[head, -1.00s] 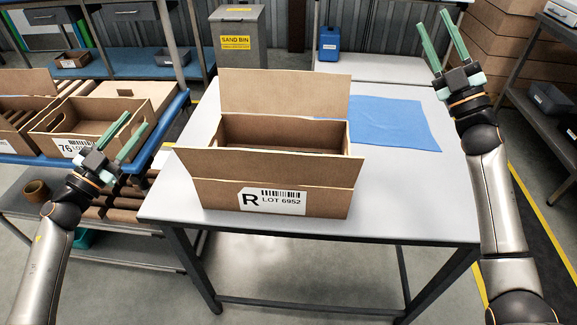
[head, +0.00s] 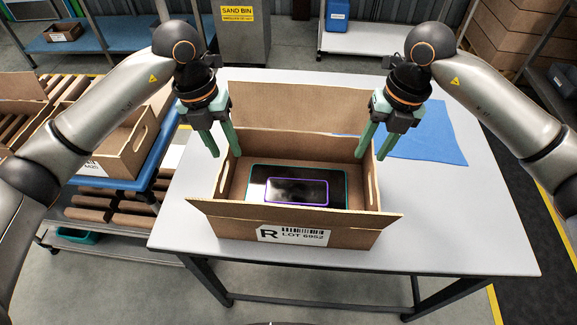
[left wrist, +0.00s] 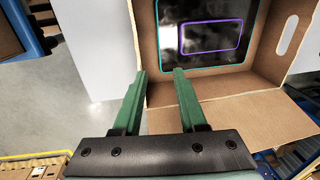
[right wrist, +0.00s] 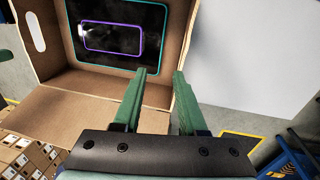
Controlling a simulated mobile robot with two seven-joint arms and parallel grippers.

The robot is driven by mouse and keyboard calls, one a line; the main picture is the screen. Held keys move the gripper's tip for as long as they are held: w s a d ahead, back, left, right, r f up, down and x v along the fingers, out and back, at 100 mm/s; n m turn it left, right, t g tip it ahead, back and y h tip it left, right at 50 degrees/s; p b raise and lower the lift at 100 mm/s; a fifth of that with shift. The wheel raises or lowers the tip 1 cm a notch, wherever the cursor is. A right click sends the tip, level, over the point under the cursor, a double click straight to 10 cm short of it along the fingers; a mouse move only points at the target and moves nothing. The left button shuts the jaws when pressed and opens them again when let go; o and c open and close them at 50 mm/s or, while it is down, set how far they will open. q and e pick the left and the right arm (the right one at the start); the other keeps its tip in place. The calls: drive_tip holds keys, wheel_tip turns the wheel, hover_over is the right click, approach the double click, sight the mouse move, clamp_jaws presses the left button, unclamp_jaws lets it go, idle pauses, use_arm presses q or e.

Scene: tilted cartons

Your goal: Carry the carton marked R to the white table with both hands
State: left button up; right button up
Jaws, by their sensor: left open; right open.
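The cardboard carton marked R (head: 345,240) stands with its flaps open on a pale table (head: 460,225). Dark flat glossy objects with teal and purple edges (head: 298,190) lie inside it. My left gripper (head: 225,153) is open at the carton's left end wall. In the left wrist view its fingers (left wrist: 159,72) lie either side of that wall's edge, with the carton (left wrist: 225,112) to the right. My right gripper (head: 372,155) is open at the right end wall. In the right wrist view its fingers (right wrist: 158,72) likewise straddle the edge of the carton (right wrist: 70,92).
A blue cloth (head: 435,140) lies on the table behind the carton's right side. A roller rack with other cartons (head: 120,150) stands at left. A sand bin (head: 240,30) and a white-topped bench (head: 365,42) stand behind. The tabletop's right side is clear.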

sight(222, 174)
use_arm(q)
drive_tip(key=shift+w+a+r+y, duration=0.25)
drive_tip(key=shift+a+y, duration=0.2)
drive_tip(key=shift+a, duration=0.2)
drive_tip(key=shift+w+a+r+y, duration=0.1)
drive_tip(key=shift+w+a+y, duration=0.1)
drive_tip(key=shift+a+y, duration=0.35)
use_arm(e)
drive_tip(key=d+h, duration=0.1)
drive_tip(key=d, duration=0.1)
drive_tip(key=shift+w+d+m+h, duration=0.3)
drive_tip(key=shift+w+h, duration=0.1)
use_arm(q)
drive_tip(key=shift+s, duration=0.1)
use_arm(e)
drive_tip(key=shift+s, duration=0.1)
use_arm(q)
drive_tip(key=shift+f, duration=0.1)
use_arm(e)
drive_tip(key=shift+f, duration=0.1)
use_arm(q)
wheel_tip(222, 174, down, 12)
drive_tip(key=shift+f, duration=0.2)
use_arm(e)
wheel_tip(222, 174, down, 12)
drive_tip(key=shift+f, duration=0.2)
use_arm(q)
drive_tip(key=shift+c, duration=0.3)
use_arm(e)
drive_tip(key=shift+c, duration=0.3)
